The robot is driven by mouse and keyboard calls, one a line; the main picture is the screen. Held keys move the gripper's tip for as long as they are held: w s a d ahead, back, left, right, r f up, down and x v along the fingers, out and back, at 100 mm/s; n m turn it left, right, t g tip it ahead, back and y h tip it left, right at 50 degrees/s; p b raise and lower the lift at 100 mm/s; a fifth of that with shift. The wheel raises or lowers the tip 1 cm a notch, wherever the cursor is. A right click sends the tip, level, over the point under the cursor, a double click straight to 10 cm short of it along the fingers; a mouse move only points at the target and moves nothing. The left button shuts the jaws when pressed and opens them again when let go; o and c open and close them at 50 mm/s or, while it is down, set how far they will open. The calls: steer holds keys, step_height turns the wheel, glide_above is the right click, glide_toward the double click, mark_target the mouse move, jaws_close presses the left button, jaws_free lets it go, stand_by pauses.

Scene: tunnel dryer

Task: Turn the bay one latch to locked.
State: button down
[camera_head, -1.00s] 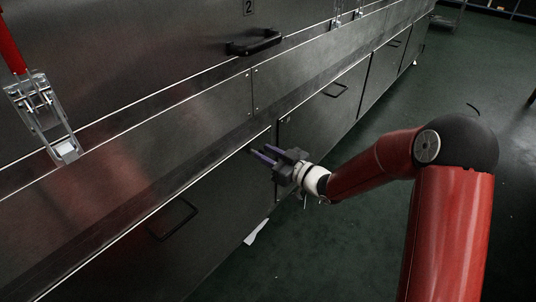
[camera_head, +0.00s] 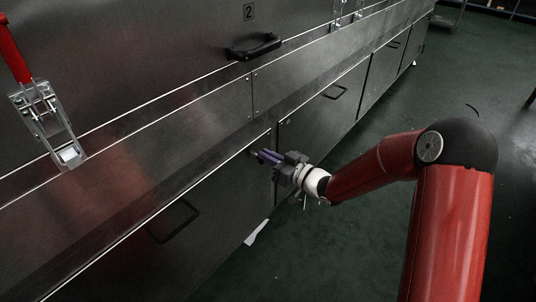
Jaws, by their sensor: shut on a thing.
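The bay one latch (camera_head: 253,153) appears to be a small dark piece near the upper right corner of a lower steel door (camera_head: 215,225). It is mostly hidden by my gripper, so I cannot tell which way it is turned. The fingers are shut on the latch, close to the door face.
A black door handle (camera_head: 173,221) is on the same lower door. A red-handled toggle clamp (camera_head: 47,125) is at the left. A black handle (camera_head: 254,46) sits below the number 2 plate (camera_head: 249,12). Green floor (camera_head: 340,240) is clear at the right.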

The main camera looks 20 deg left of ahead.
steer(key=m+p, duration=0.1)
steer(key=m, duration=0.1)
steer(key=m+p, duration=0.1)
steer(key=m, duration=0.1)
steer(key=shift+w+d+m+p, duration=0.15)
steer(key=shift+w+m+p, duration=0.15)
steer(key=shift+w+p, duration=0.05)
steer(key=m, duration=0.1)
steer(key=m+p, duration=0.2)
steer(key=shift+w+d+f+m, duration=0.1)
steer(key=shift+w+f+m, duration=0.15)
steer(key=shift+m, duration=0.15)
steer(key=m, duration=0.2)
steer(key=m+p, duration=0.1)
steer(key=m, duration=0.1)
steer(key=shift+w+f, duration=0.15)
steer(key=shift+f, duration=0.15)
steer(key=shift+f+m+p, duration=0.2)
steer(key=shift+m+p, duration=0.1)
steer(key=shift+m, duration=0.6)
steer(key=shift+f+m+p, duration=0.15)
steer(key=shift+m+p, duration=0.15)
steer(key=shift+m, duration=0.6)
steer(key=c, duration=1.5)
jaws_free()
steer(key=shift+c, duration=0.2)
steer(key=shift+d, duration=0.15)
